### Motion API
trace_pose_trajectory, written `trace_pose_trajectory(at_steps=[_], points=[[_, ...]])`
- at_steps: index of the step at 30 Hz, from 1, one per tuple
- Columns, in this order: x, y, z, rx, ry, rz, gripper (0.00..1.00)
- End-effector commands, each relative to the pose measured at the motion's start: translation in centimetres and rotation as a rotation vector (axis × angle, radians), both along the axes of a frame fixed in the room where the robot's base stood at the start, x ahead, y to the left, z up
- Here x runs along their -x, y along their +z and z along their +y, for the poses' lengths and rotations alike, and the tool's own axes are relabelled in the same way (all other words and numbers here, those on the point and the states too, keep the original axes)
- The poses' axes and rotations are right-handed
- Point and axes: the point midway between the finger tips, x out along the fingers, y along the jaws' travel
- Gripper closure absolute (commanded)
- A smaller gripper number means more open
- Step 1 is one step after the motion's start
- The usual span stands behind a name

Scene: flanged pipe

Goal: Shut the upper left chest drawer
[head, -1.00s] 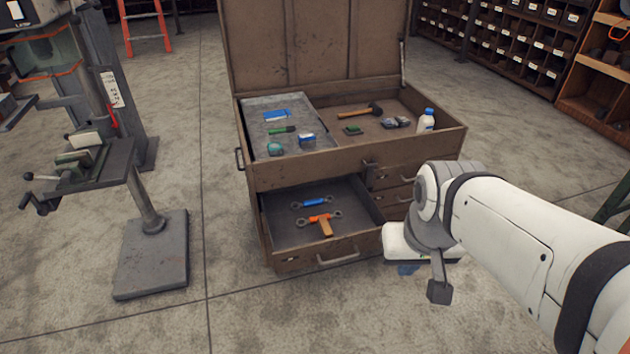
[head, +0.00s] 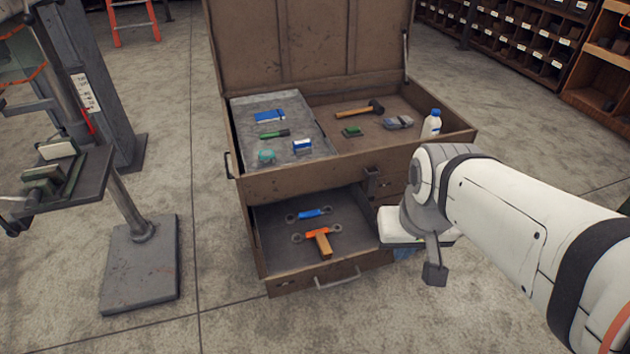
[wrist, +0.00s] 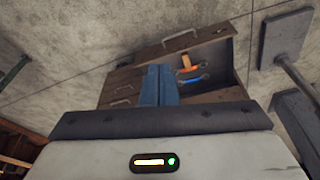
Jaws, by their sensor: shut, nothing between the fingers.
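The upper left drawer (head: 340,260) of the brown tool chest (head: 300,185) is pulled out, with a metal handle (head: 337,281) on its front. The open drawer (wrist: 215,75) also shows in the wrist view, which looks upside down. My gripper (wrist: 157,68) has its blue fingers together and empty.
The chest's lid is raised. Its top tray holds a hammer (head: 360,109), a white bottle (head: 431,124) and small items. A machine on a column with a base plate (head: 140,270) stands left. Shelving (head: 520,40) lines the back right. Floor in front is clear.

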Motion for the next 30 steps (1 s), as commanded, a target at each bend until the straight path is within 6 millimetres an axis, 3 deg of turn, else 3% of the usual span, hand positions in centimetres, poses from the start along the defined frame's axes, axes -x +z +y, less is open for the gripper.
trace_pose_trajectory(at_steps=[9,14,18,22,27,30], points=[[-0.1,-0.2,-0.1,0.005,0.002,-0.003,1.0],[-2.3,-2.9,-1.7,0.105,0.069,-0.049,1.0],[-7.0,-7.6,-4.4,0.291,0.244,-0.154,1.0],[-12.0,-12.7,-4.8,0.431,0.525,-0.273,1.0],[-16.0,-20.4,-1.2,0.455,0.968,-0.408,1.0],[-16.1,-24.9,2.0,0.384,1.214,-0.469,1.0]])
